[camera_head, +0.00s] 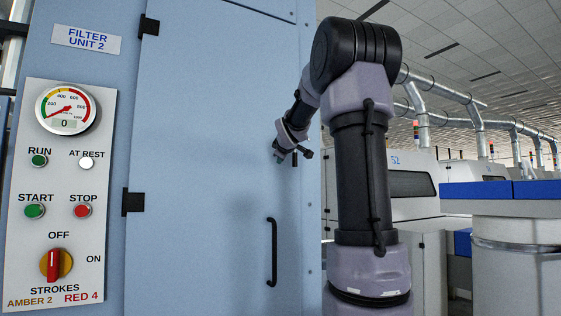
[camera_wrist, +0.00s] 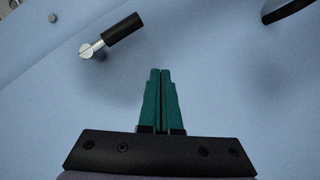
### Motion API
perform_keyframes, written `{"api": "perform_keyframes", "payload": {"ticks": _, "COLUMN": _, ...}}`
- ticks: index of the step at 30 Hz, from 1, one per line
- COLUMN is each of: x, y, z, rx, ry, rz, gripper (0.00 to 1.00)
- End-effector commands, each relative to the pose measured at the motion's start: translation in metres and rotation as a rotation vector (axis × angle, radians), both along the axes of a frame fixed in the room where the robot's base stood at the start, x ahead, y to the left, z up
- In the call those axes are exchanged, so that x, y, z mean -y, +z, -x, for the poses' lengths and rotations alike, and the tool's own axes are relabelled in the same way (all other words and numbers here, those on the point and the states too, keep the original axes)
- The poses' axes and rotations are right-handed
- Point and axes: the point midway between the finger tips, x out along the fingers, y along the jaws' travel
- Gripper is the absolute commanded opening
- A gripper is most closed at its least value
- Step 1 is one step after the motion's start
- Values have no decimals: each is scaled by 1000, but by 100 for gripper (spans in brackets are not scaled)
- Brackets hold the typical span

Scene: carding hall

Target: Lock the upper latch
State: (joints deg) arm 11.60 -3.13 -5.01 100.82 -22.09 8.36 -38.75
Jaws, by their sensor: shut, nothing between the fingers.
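The upper latch (camera_wrist: 110,37) is a short lever with a black grip and a silver pivot on the pale blue panel. It lies in the upper left of the wrist view, its grip slanting up to the right from the pivot. In the head view the latch (camera_head: 295,159) is small, by the door's right edge, with its grip seeming to hang down. My gripper (camera_wrist: 160,72) has green fingers, shut together and empty, apart from the lever. In the head view my gripper (camera_head: 279,154) is beside the latch, partly hidden by my wrist.
The blue cabinet door (camera_head: 215,130) carries a black pull handle (camera_head: 273,252) below the latch. A control panel (camera_head: 62,195) with gauge, buttons and a red-handled rotary switch (camera_head: 54,265) is at left. A bolt head (camera_wrist: 52,17) lies near the latch. Machines stand behind at right.

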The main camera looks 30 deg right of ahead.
Motion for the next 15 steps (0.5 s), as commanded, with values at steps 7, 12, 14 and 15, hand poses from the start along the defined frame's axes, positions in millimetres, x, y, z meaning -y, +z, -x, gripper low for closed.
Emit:
{"api": "perform_keyframes", "payload": {"ticks": 7, "x": -15, "y": 1, "z": 38, "rx": 2, "ry": -2, "rz": 1, "gripper": 0}}
{"api": "perform_keyframes", "payload": {"ticks": 12, "x": -22, "y": 1, "z": 55, "rx": 1, "ry": -3, "rz": 0, "gripper": 0}}
{"api": "perform_keyframes", "payload": {"ticks": 14, "x": -24, "y": 0, "z": 58, "rx": 1, "ry": -3, "rz": 0, "gripper": 0}}
{"api": "perform_keyframes", "payload": {"ticks": 15, "x": -24, "y": 0, "z": 60, "rx": 1, "ry": -3, "rz": 0, "gripper": 0}}
